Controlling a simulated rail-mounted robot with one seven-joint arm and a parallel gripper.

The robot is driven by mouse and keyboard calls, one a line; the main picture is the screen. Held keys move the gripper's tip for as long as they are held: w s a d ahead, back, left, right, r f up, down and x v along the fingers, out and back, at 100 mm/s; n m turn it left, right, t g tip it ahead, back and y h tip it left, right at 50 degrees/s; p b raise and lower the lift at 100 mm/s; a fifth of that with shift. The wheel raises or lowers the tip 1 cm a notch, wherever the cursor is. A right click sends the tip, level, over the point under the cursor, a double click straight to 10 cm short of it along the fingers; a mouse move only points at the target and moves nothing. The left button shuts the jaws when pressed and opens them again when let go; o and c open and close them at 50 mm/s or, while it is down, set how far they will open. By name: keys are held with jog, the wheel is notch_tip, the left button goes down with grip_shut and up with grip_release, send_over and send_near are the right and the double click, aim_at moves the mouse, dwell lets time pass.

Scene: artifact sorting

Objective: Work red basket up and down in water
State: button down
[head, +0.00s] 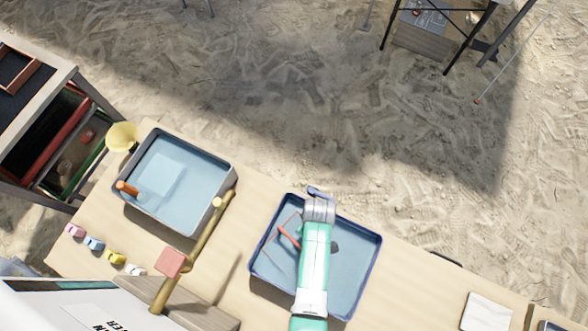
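The red basket (289,237) shows only in part in the head view. Its thin red outline and a thicker red bar lie over the left half of a blue-rimmed basin (262,232) holding blue-grey water. My green and white arm reaches over this basin from the bottom edge and covers the rest of the basket. My gripper is hidden beneath the grey end of the arm, so its fingers and any hold on the basket cannot be seen. A dark patch lies on the water right of the arm. I cannot tell how deep the basket sits.
A grey-rimmed basin (229,168) of water with an orange-brown handle (127,188) stands left. A wooden rod (206,226) with a pink block (170,262) stands between the basins. Small coloured pieces lie at left. A white cloth (487,312) lies at right.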

jog(key=shift+s+a+f, duration=0.15)
jog(key=shift+s+f, duration=0.3)
jog(key=shift+r+p, duration=0.45)
jog(key=shift+p, duration=0.2)
jog(key=shift+s+a+r+p, duration=0.2)
jog(key=shift+s+a+p, duration=0.05)
jog(key=shift+s+p, duration=0.2)
jog(key=shift+s+a+r+p, duration=0.2)
jog(key=shift+s+a+p, duration=0.05)
jog(key=shift+s+p, duration=0.15)
jog(key=shift+w+d+f+b, duration=0.25)
jog(key=shift+w+b, duration=0.3)
jog(key=shift+w, duration=0.05)
jog(key=shift+w+d+f+b, duration=0.15)
jog(key=shift+w+d+b, duration=0.1)
jog(key=shift+w+b, duration=0.2)
jog(key=shift+w+d+f+b, duration=0.1)
jog(key=shift+w+d+b, duration=0.2)
jog(key=shift+w, duration=0.25)
jog(key=shift+w+d+f+b, duration=0.1)
jog(key=shift+w+f+b, duration=0.15)
jog(key=shift+b, duration=0.15)
